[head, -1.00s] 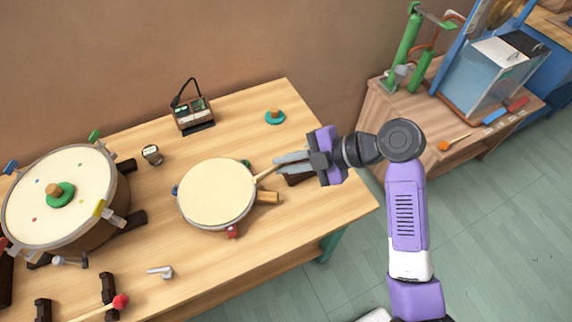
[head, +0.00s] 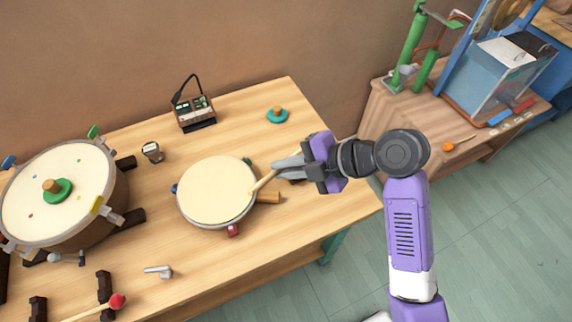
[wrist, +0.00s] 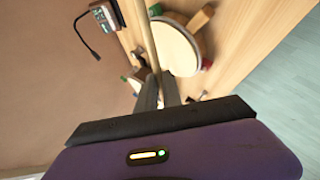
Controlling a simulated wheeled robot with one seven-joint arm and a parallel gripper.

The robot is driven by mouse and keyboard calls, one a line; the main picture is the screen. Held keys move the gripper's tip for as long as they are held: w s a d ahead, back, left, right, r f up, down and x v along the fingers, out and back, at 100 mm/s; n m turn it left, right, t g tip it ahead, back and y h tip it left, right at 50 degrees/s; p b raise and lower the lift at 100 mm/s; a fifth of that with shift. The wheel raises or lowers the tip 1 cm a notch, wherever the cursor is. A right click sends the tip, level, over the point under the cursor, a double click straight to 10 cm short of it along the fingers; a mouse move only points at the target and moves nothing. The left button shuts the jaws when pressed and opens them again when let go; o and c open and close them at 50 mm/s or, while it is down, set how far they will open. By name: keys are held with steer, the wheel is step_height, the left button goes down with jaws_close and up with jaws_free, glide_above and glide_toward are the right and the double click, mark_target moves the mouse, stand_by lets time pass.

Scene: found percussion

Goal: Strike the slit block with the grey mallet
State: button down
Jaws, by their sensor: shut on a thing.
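My gripper (head: 277,170) is shut on a pale wooden stick (head: 263,182), which slants down-left so that its visible end overlaps the right rim of the round cream drum (head: 213,190). I cannot tell whether it touches the drum. In the wrist view the stick (wrist: 148,40) runs from between the fingers (wrist: 160,90) to the top edge. No grey mallet head shows on it. I cannot pick out a slit block for certain; a plain wooden piece (head: 268,198) juts from the drum's right side, its slit not visible. A dark block lies partly hidden under the gripper.
A large drum (head: 60,190) with coloured clamps stands at the left. A red-headed mallet (head: 118,301) lies on dark rests at the front. A radio-like device (head: 195,113) and a teal knobbed disc (head: 278,115) are at the back. A second table (head: 385,110) is at the right.

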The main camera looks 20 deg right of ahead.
step_height(320, 180, down, 6)
steer(key=w+d+m+y+b, duration=0.1)
steer(key=b, duration=0.3)
step_height(320, 180, up, 6)
steer(key=p, duration=0.4)
steer(key=shift+d+r+g, duration=0.2)
steer(key=shift+g, duration=0.1)
